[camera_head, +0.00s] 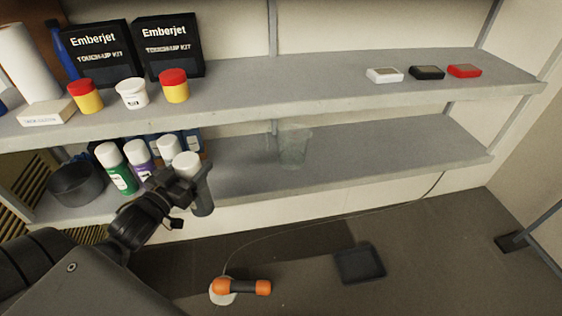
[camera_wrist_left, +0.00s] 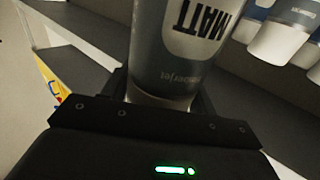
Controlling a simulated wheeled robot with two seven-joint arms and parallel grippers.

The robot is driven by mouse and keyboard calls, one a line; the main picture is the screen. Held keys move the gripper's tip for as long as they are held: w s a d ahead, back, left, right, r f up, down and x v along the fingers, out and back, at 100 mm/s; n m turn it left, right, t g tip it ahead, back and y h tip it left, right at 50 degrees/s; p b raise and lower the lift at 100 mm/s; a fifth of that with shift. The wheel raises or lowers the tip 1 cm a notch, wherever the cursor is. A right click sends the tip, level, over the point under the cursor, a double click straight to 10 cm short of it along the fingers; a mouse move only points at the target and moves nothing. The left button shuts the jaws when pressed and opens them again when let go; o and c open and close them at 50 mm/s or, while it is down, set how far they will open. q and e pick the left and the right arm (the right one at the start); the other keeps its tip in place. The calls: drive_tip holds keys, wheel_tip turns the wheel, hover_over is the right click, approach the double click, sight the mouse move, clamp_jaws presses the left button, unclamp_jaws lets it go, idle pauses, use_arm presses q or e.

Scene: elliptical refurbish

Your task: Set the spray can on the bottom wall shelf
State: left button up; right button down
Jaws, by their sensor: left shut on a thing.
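My left gripper (camera_head: 184,184) is shut on a grey spray can (camera_head: 203,192) with a white cap, in front of the bottom shelf's front edge. In the left wrist view the can (camera_wrist_left: 180,50) fills the middle, with "MATT" on its label, between the fingers. The bottom wall shelf (camera_head: 370,158) runs across the head view below the upper shelf. Whether the held can touches the shelf cannot be told. My right gripper does not show.
Several spray cans (camera_head: 117,170) and a dark round pot (camera_head: 75,184) stand at the bottom shelf's left. A translucent cup (camera_head: 294,148) stands mid-shelf; the shelf right of it is clear. The upper shelf (camera_head: 300,85) overhangs. An orange tool (camera_head: 245,287) lies below.

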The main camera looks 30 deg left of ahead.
use_arm(q)
drive_tip(key=w+a+p, duration=0.3)
drive_tip(key=w+p, duration=0.1)
drive_tip(key=w, duration=1.6)
wheel_tip(320, 180, down, 7)
drive_tip(key=p, duration=0.1)
drive_tip(key=shift+d, duration=0.2)
drive_tip(key=shift+s, duration=0.1)
drive_tip(key=o, duration=1.3)
drive_tip(key=shift+f, duration=0.1)
drive_tip(key=shift+c, duration=0.2)
drive_tip(key=o, duration=0.4)
drive_tip(key=shift+o, duration=0.2)
drive_tip(key=shift+s, duration=0.1)
drive_tip(key=s+b, duration=0.2)
drive_tip(key=s, duration=1)
drive_tip(key=shift+d, duration=0.3)
